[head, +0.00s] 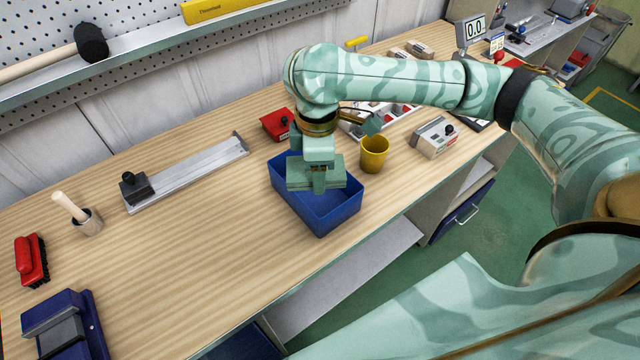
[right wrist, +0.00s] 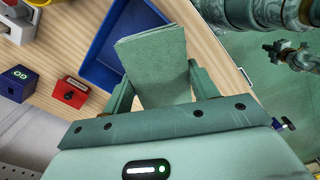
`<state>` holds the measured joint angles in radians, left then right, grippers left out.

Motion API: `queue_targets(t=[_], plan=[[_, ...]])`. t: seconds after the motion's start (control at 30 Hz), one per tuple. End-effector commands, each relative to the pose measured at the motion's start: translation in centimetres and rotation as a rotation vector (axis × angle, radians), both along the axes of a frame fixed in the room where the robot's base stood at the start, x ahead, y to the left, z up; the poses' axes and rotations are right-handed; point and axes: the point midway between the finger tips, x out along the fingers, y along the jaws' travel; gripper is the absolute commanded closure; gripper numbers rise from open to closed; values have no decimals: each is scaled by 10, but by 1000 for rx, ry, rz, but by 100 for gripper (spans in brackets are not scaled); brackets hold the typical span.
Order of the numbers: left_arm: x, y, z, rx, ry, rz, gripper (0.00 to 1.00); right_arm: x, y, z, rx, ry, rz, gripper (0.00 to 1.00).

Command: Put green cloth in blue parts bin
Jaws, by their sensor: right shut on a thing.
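The green cloth (right wrist: 152,62) is a flat folded pad between the fingers of my right gripper (right wrist: 160,82) in the right wrist view. In the head view my right gripper (head: 318,185) is over the blue parts bin (head: 338,218), pointing down. There the cloth is hard to tell from the similarly green gripper. The open bin stands on the bench near its front edge; the gripper hides part of its inside. In the right wrist view the bin (right wrist: 98,52) lies behind the cloth. I cannot tell whether the cloth touches the bin.
A yellow cup (head: 374,154) stands close to the bin's right side. A red box (head: 276,124) sits behind the bin, and a grey device (head: 434,138) stands farther right. A metal rail (head: 190,172) lies to the left. The bench (head: 190,250) left of the bin is clear.

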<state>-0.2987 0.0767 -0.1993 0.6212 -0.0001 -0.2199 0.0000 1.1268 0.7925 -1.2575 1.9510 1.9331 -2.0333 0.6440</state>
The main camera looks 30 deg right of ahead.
Motion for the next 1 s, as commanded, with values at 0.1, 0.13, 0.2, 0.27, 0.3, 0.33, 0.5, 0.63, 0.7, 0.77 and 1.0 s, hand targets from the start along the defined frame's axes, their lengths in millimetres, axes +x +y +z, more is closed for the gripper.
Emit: queue_targets(t=[0.1,0.13,0.2,0.27,0.3,0.33,0.5,0.63,0.7,0.77,1.0], plan=[[-1,0,15,0,-1,-1,100,10,-1,-1,1,3,314,63],[-1,0,17,0,-1,-1,100,13,-2,-3,0,1,398,63],[-1,0,24,1,-1,-1,100,19,-3,-7,1,2,593,63],[-1,0,29,1,-2,-2,100,23,-5,-11,2,1,759,63],[0,0,32,1,-2,-2,100,25,-6,-14,1,2,869,63],[0,0,35,1,-3,-2,100,27,-7,-15,1,2,951,63],[2,1,49,2,-7,-3,100,34,-14,-29,2,2,1416,63],[3,2,59,3,-9,-3,100,36,-20,-41,2,0,1737,63],[3,2,63,3,-10,-3,100,37,-23,-46,2,0,1879,63],[4,2,65,4,-12,-3,100,37,-25,-50,1,-1,1982,63],[5,3,66,4,-15,-3,100,36,-29,-69,3,-1,2184,63]])
